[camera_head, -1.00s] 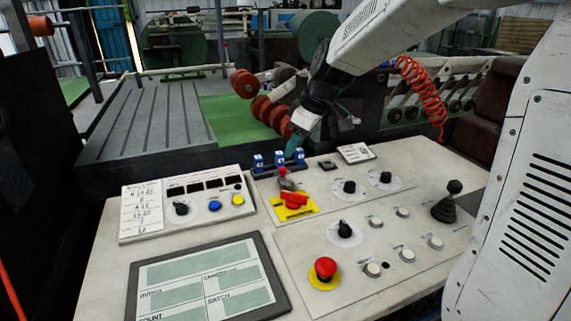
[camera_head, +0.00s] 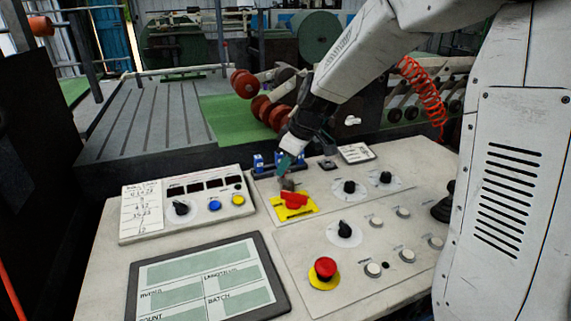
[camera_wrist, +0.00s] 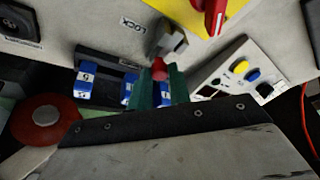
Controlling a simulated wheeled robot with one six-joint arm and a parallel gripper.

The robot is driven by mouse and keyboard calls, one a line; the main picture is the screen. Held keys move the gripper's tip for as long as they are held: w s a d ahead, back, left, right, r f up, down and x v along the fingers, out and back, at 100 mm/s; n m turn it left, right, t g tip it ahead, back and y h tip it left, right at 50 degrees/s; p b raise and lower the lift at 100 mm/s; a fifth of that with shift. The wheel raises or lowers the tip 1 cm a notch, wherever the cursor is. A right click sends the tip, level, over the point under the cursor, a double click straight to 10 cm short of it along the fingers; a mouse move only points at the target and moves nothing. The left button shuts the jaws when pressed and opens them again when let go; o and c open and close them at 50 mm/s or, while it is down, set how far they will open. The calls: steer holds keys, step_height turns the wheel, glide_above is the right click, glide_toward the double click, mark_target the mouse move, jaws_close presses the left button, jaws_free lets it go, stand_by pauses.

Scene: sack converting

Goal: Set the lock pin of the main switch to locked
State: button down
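The main switch is a red handle (camera_head: 295,201) on a yellow plate (camera_head: 292,213); both show at the top of the wrist view. The lock pin has a red knob (camera_wrist: 158,69) and sits by a grey metal bracket (camera_wrist: 171,42), behind the handle. A "LOCK" label (camera_wrist: 131,23) is printed beside it on the panel. My gripper (camera_head: 284,172) reaches down over the pin and hides its knob in the head view. In the wrist view its green fingers (camera_wrist: 160,76) stand apart with the knob between their tips. Whether they press on it is not clear.
Blue padlock-like blocks (camera_wrist: 86,87) in a dark rack stand close behind the pin. Black rotary knobs (camera_head: 349,187), a red mushroom button (camera_head: 325,267) and a tablet (camera_head: 206,284) are on the console. A panel with coloured buttons (camera_head: 214,206) lies to the left.

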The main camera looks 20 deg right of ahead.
mark_target(290, 185)
steer(key=shift+s, duration=1.6)
steer(key=c, duration=1.3)
jaws_free()
steer(key=shift+s, duration=0.1)
steer(key=v, duration=0.7)
steer(key=shift+r, duration=0.35)
